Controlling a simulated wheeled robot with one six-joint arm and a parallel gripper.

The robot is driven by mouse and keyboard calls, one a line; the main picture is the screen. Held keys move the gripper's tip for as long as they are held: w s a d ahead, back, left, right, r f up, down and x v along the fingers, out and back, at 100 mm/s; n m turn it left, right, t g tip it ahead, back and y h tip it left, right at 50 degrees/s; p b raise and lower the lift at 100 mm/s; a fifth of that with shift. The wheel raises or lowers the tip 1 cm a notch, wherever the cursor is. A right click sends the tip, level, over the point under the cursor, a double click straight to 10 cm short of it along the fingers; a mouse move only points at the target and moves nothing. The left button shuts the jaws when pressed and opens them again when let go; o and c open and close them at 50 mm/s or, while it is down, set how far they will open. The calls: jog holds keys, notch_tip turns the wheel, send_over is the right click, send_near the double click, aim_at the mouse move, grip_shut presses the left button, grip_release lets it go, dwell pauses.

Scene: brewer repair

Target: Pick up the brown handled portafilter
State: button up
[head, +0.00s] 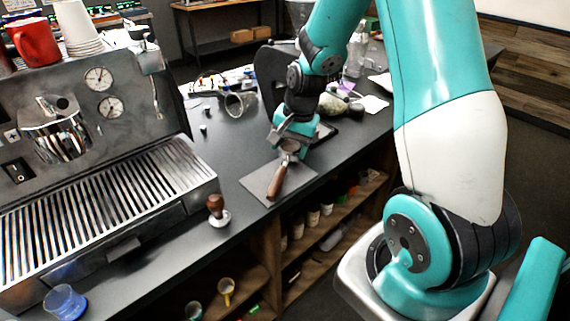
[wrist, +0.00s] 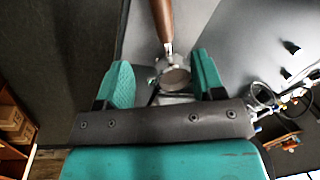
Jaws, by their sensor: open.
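The portafilter lies on a grey mat (head: 305,177) on the dark counter, its brown handle (head: 277,183) pointing toward the counter's front edge. In the wrist view the brown handle (wrist: 162,18) runs to the top edge, and the metal basket (wrist: 175,78) is round and sits between the fingers. My gripper (head: 289,143) is over the basket end of the portafilter. In the wrist view my gripper (wrist: 163,80) is open, one teal finger on each side of the basket, with a visible gap. I cannot tell its exact height above the basket.
A silver espresso machine (head: 105,150) fills the left of the counter. A tamper (head: 217,208) with a brown knob stands left of the mat. Open shelves (head: 325,240) lie below the counter.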

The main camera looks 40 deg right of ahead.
aim_at(281, 172)
jog(key=f, duration=0.3)
jog(key=w+f+p, duration=0.1)
jog(key=f, duration=0.1)
jog(key=shift+a, duration=0.3)
jog(key=shift+w+a+f+p, duration=0.2)
jog(key=shift+f+p, duration=0.15)
jog(key=shift+f, duration=0.55)
jog(key=shift+w+a+f+p, duration=0.15)
jog(key=shift+f+p, duration=0.2)
jog(key=shift+f, duration=0.55)
jog(key=shift+w+a+f+p, duration=0.1)
jog(key=shift+w+f+p, duration=0.2)
jog(key=shift+f, duration=0.6)
jog(key=shift+s, duration=0.1)
jog(key=shift+c, duration=0.2)
grip_shut()
